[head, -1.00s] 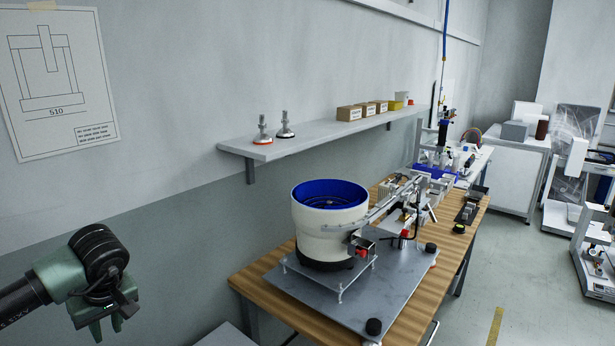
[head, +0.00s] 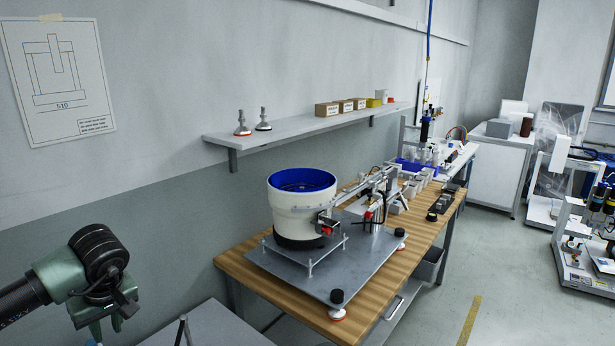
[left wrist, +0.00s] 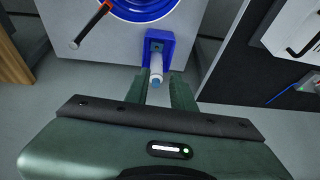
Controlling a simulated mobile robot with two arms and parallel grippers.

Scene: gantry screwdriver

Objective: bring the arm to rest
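My left gripper (head: 107,328) is at the lower left of the head view, in front of the grey wall and away from the wooden bench (head: 400,290). Its fingertips are close to the frame's bottom edge. In the left wrist view the gripper (left wrist: 163,82) shows its two green fingers apart. A blue bracket (left wrist: 160,44) with a white, blue-tipped cylinder (left wrist: 156,70) shows beyond and between the fingers. I see no sign of the fingers pressing on the cylinder, though its depth is hard to judge. My right gripper is in neither view.
A white feeder bowl with blue inside (head: 300,215) stands on a metal plate (head: 335,260) on the bench. A wall shelf (head: 300,127) holds small boxes. A grey surface (head: 215,330) lies low beside my left gripper.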

